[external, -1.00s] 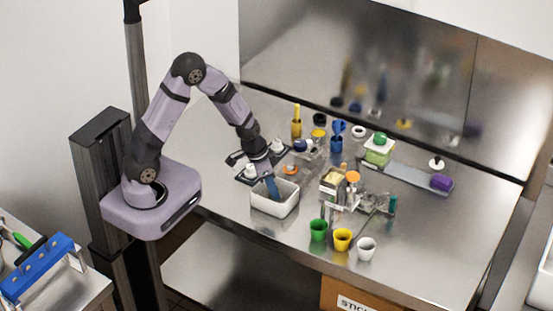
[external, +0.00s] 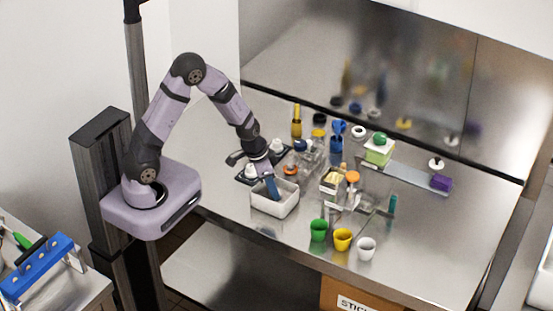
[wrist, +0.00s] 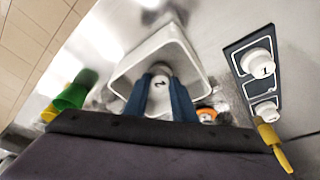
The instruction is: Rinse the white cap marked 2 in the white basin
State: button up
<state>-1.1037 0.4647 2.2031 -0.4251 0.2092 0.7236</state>
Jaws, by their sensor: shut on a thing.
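The white basin (external: 285,208) stands near the front left of the steel table; in the wrist view its rim (wrist: 203,62) lies around and beyond the fingers. My gripper (external: 272,192) points down into the basin; its blue fingers (wrist: 161,98) show in the wrist view. They are shut on a white cap marked 2 (wrist: 159,82), with the number facing the camera. The cap is hidden in the external view. I cannot tell how deep it sits or whether it touches the basin floor.
A dark holder (wrist: 243,53) with white caps, one marked 1 (wrist: 262,69), stands beside the basin. Green (external: 318,230), yellow (external: 342,239) and white (external: 366,248) cups stand to the right. Bottles (external: 337,148) stand behind. The table's front right is clear.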

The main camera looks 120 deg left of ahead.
jog(key=shift+r, duration=0.15)
jog(key=shift+r+p, duration=3.45)
jog(key=shift+r, duration=0.45)
jog(key=shift+r+p, duration=1.6)
jog(key=shift+r, duration=0.4)
